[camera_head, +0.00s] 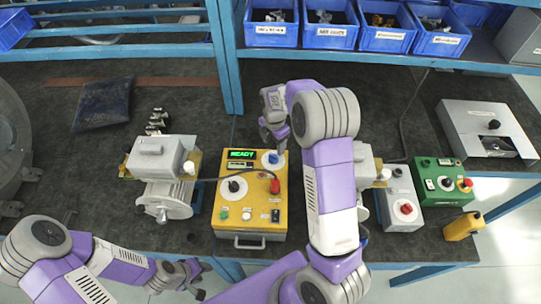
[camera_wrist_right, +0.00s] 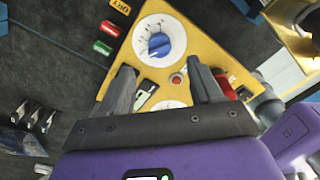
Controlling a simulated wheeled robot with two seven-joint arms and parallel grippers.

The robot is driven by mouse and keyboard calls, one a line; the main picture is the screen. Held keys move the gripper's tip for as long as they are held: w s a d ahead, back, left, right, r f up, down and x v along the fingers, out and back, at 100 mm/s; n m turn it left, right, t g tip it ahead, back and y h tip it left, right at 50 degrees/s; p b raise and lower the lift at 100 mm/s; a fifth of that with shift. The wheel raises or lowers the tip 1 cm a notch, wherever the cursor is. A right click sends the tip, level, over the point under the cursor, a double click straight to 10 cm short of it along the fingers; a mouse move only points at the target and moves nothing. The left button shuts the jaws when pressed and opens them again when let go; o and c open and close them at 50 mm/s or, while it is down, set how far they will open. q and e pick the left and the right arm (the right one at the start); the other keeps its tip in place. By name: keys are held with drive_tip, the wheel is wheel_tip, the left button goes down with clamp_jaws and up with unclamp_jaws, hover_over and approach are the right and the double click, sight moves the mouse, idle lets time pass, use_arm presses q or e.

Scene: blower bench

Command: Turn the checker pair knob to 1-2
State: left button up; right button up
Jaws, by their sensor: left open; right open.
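The yellow checker box (camera_head: 251,222) sits on the bench with a green READY display (camera_head: 242,154). Its blue knob (camera_head: 273,157), on a white round dial, is at the upper right of the panel. In the right wrist view the blue knob (camera_wrist_right: 159,44) lies just beyond the fingertips; its marks are too small to read. My right gripper (camera_head: 272,142) is above the checker's far edge; in its wrist view the open fingers (camera_wrist_right: 162,80) are empty and apart from the knob. My left gripper (camera_head: 192,270) is open and empty near the bench's front edge.
Grey (camera_head: 400,199) and green (camera_head: 440,181) control boxes stand right. Blue bins (camera_head: 271,24) line the shelf behind.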

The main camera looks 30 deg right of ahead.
sight(273, 156)
drive_tip(key=shift+w+f, duration=0.2)
drive_tip(key=shift+f, duration=0.35)
drive_tip(key=f, duration=0.6)
drive_tip(key=shift+s+f, duration=0.2)
drive_tip(key=shift+f, duration=0.05)
drive_tip(key=shift+c, duration=0.2)
drive_tip(key=c, duration=1)
